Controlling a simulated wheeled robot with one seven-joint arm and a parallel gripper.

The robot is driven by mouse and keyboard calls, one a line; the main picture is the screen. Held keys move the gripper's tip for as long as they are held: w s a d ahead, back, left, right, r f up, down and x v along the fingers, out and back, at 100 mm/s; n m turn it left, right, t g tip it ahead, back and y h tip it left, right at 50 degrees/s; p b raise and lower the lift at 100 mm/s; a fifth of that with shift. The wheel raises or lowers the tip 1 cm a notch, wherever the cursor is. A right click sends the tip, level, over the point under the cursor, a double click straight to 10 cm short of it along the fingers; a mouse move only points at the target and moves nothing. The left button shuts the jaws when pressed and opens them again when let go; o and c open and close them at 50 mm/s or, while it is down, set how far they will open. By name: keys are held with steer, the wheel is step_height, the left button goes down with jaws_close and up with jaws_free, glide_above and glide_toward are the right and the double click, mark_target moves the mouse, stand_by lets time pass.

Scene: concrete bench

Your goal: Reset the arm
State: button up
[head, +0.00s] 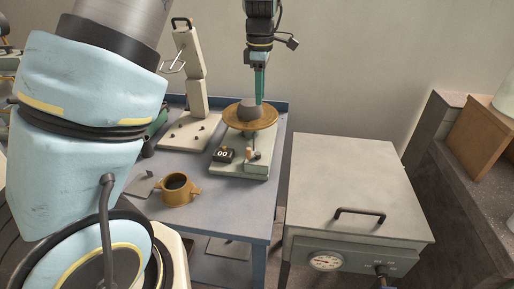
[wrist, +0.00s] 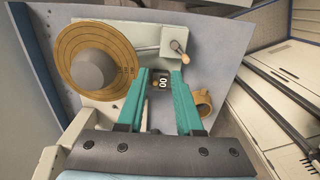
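My gripper (head: 259,98) hangs from above over the blue-grey bench, its teal fingers pointing down. In the wrist view the two fingers (wrist: 161,74) stand apart with nothing between them; the bench items show beyond the gap. In the head view the fingers overlap the right side of a dark grey lump (head: 247,111) on a round tan disc (head: 262,123). In the wrist view the lump (wrist: 88,69) and the disc (wrist: 108,42) lie to the left of the fingers. The disc sits on a pale device (head: 251,162).
A small black counter reading 00 (head: 223,155) sits at the device's front left. An orange-brown cup (head: 179,196) with dark contents stands near the bench's front. A pale upright stand (head: 191,75) rises behind. A grey box with a gauge (head: 347,180) stands right of the bench (head: 232,218).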

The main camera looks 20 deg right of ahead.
steer(key=shift+r, duration=0.5)
steer(key=s+a+m, duration=0.1)
steer(key=a+m, duration=0.4)
steer(key=a, duration=1.1)
steer(key=s+a+f+m+t, duration=0.1)
steer(key=s+a+f+m, duration=0.1)
steer(key=s+a+m, duration=0.6)
steer(key=s+a, duration=0.2)
steer(key=a, duration=0.4)
steer(key=shift+s+a+f+t+b, duration=0.15)
steer(key=shift+s+f+t+b, duration=0.15)
steer(key=shift+f+b, duration=0.05)
steer(key=shift+o, duration=0.4)
